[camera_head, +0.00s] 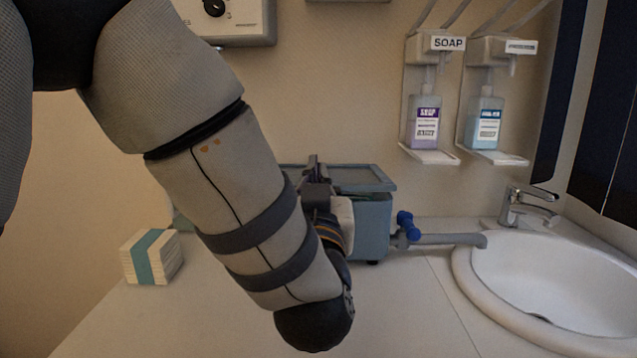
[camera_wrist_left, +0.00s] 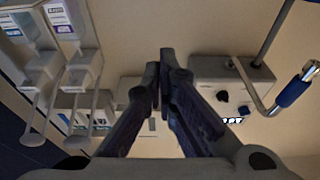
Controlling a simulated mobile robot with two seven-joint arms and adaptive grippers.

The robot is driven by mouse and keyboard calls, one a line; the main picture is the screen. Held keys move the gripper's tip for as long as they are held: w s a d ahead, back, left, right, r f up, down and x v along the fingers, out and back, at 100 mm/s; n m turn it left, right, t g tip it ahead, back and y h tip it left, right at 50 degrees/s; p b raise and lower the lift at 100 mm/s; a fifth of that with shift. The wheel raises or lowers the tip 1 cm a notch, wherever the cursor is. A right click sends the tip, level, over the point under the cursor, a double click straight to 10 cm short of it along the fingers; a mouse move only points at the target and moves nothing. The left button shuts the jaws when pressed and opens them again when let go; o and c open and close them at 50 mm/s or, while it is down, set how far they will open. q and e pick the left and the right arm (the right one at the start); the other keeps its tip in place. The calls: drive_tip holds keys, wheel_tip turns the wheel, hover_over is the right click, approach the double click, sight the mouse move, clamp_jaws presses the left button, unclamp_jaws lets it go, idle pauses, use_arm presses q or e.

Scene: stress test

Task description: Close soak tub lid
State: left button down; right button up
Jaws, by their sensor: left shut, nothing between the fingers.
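The soak tub (camera_head: 372,225) is a blue-grey box on the counter, left of the sink. Its lid (camera_head: 362,178) shows as a flat grey panel with a blue-grey rim, lying about level along the top of the tub. My left arm hides the left part of the tub. My left gripper (camera_head: 313,163) is over the lid area, fingers pointing up and away; I cannot tell whether it touches the lid. In the left wrist view the two dark fingers (camera_wrist_left: 163,65) are together with nothing between them. The tub is not clear in that view. My right gripper is not in view.
A drain tap with a blue handle (camera_head: 407,226) and grey pipe runs from the tub toward the sink (camera_head: 560,285). A banded paper stack (camera_head: 140,258) is at left. Soap dispensers (camera_head: 427,115) and a knobbed box (camera_head: 240,28) are on the wall. The front counter is clear.

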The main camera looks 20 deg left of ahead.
use_arm(q)
drive_tip(key=w+f, duration=0.1)
drive_tip(key=w+a+f, duration=0.1)
drive_tip(key=w, duration=0.2)
drive_tip(key=shift+w+a+f+b, duration=0.25)
drive_tip(key=shift+w+f+b, duration=0.15)
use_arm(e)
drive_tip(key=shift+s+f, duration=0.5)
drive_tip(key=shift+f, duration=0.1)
use_arm(q)
drive_tip(key=f, duration=0.3)
drive_tip(key=shift+s+f, duration=0.25)
drive_tip(key=shift+f, duration=0.05)
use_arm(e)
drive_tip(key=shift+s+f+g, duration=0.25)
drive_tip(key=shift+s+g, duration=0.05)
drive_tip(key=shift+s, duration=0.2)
